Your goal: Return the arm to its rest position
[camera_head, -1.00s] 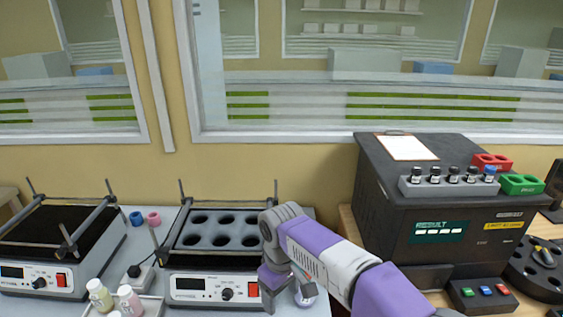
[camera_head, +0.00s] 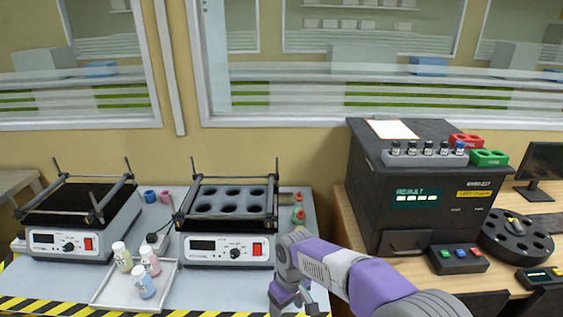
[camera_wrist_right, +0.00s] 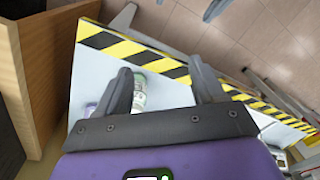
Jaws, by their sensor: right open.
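My right arm comes in from the lower right of the head view. Its gripper (camera_head: 290,303) is at the bottom edge, in front of the table, to the right of the right-hand shaker (camera_head: 215,249). In the right wrist view the gripper (camera_wrist_right: 163,84) has its two fingers spread wide with nothing held between them. A bottle with a green-and-white label (camera_wrist_right: 139,92) shows beyond the fingers, partly hidden by one of them. I cannot tell its distance from the fingers. My left gripper is not seen.
A white tray (camera_head: 108,293) with several bottles lies at the front left. Another shaker (camera_head: 68,243) stands behind it. The dark analyser (camera_head: 425,190) stands right of my arm. Striped tape (camera_wrist_right: 140,53) marks the table edge.

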